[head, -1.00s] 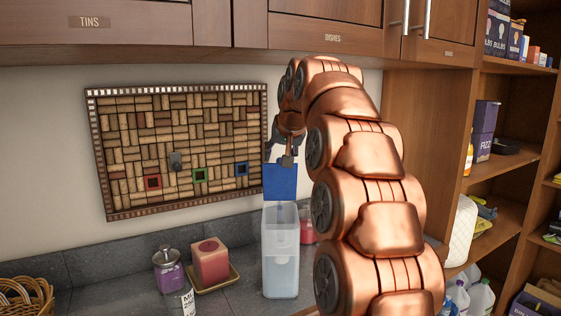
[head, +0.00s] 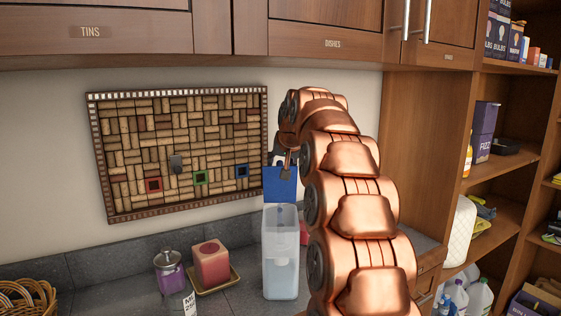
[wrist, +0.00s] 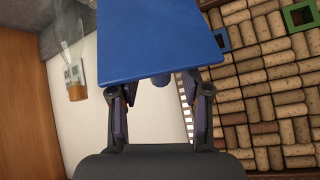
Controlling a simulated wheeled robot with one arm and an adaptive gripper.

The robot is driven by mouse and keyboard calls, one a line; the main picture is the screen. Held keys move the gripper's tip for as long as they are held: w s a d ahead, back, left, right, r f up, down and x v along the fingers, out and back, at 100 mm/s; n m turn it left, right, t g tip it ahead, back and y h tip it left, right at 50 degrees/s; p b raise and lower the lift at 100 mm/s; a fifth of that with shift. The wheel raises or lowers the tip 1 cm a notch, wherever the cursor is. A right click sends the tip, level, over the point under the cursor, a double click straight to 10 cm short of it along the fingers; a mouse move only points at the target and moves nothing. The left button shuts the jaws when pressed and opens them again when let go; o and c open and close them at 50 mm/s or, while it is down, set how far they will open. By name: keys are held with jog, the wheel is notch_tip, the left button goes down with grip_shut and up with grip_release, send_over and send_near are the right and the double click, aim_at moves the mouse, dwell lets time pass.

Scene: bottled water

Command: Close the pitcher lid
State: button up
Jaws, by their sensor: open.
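The pitcher (head: 281,262) is a clear, pale container standing upright on the counter in the head view. Its blue lid (head: 279,188) is raised, standing up from the pitcher's top. My gripper (head: 283,163) is at the lid's upper edge, with the arm covering part of the view. In the wrist view the blue lid (wrist: 160,38) fills the upper middle, just beyond the fingertips. My gripper (wrist: 158,92) is open there, one finger on each side, with nothing held between them. I cannot tell whether a finger touches the lid.
A red candle (head: 211,263) on a tray and a purple jar (head: 170,273) stand left of the pitcher. A wicker basket (head: 25,297) is at the lower left. A cork board (head: 180,150) hangs on the wall behind. Cabinets are overhead; stocked shelves are at right.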

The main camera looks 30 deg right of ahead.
jog(key=shift+c, duration=0.2)
grip_shut()
dwell(0.6)
